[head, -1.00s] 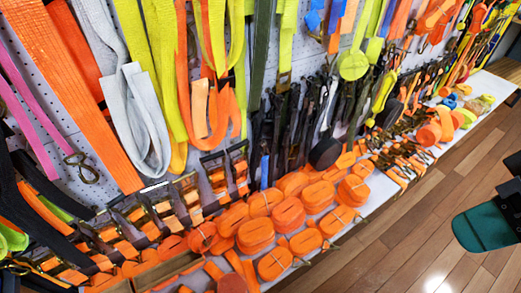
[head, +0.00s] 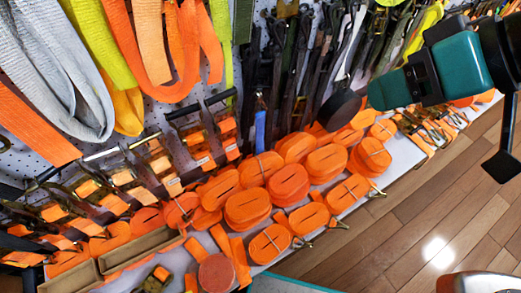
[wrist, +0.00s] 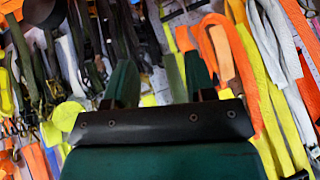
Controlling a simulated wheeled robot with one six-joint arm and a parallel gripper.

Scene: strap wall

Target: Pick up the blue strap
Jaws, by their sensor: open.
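The blue strap (head: 260,131) is a short, narrow blue piece hanging upright at the foot of the wall, behind the orange rolls and left of a round black disc. My gripper (head: 374,94) enters the head view from the upper right, its teal parts to the right of the blue strap and apart from it. In the wrist view my gripper's two green fingers (wrist: 161,85) stand apart with nothing held between them. I cannot make out the blue strap clearly in the wrist view.
Orange strap rolls (head: 288,184) crowd the pale shelf (head: 398,153) below the blue strap. Black straps (head: 300,60) hang close around it, and ratchet buckles (head: 190,135) stand to its left. The wooden floor (head: 410,225) in front is clear.

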